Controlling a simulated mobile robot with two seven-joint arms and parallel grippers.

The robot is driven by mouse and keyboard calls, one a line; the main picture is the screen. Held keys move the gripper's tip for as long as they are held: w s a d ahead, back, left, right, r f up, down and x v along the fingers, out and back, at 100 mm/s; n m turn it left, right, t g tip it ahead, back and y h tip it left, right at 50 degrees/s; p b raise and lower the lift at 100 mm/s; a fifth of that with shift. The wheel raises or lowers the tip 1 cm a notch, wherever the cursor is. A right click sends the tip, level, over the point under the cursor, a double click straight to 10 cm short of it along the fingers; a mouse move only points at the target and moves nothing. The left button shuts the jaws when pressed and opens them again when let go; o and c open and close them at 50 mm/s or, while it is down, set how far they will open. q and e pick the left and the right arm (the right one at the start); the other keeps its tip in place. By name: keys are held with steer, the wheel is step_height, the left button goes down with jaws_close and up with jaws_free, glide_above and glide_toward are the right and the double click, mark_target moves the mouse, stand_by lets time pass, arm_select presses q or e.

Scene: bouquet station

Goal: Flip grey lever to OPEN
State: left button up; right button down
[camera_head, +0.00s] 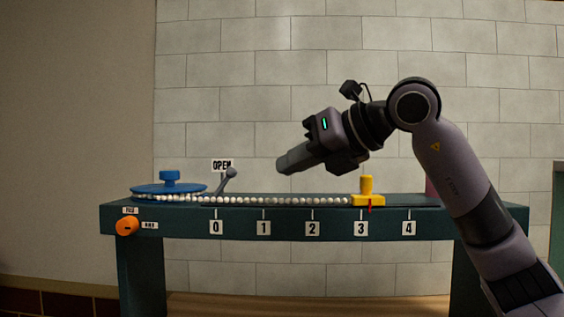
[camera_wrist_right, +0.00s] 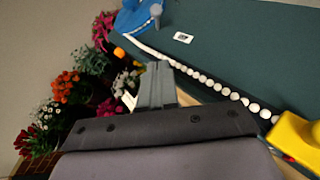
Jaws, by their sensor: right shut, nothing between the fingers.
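The grey lever (camera_head: 228,180) stands on the table behind the row of white beads, its knob end tilted up and to the right. The white OPEN sign (camera_head: 222,164) is just behind and above it, near the knob. My right gripper (camera_head: 281,165) is shut and empty, in the air to the right of the lever and a little above its knob, apart from it. My left gripper is not in view.
A blue round disc with a knob (camera_head: 169,187) sits at the table's left end. The white beads (camera_head: 290,200) run from it to a yellow block (camera_head: 367,193) near label 3. An orange dial (camera_head: 127,226) is on the front. Potted flowers (camera_wrist_right: 66,86) show in the wrist view.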

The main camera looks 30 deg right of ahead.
glide_toward(228, 178)
steer(key=f, duration=0.1)
steer(key=a+f+p, duration=0.1)
steer(key=f, duration=0.1)
steer(key=shift+w+f, duration=0.1)
steer(key=shift+f, duration=0.1)
steer(key=shift+w+a+r+p, duration=0.1)
steer(key=shift+w+r+p, duration=0.15)
steer(key=shift+w, duration=0.35)
steer(key=shift+w+a+r+p, duration=0.1)
steer(key=shift+w+p, duration=0.1)
steer(key=shift+w, duration=0.4)
steer(key=shift+w+r, duration=0.2)
steer(key=shift+w, duration=0.7)
steer(key=shift+p, duration=0.3)
steer(key=shift+a+r+p, duration=0.15)
steer(key=shift+r+p, duration=0.1)
steer(key=shift+p, duration=0.25)
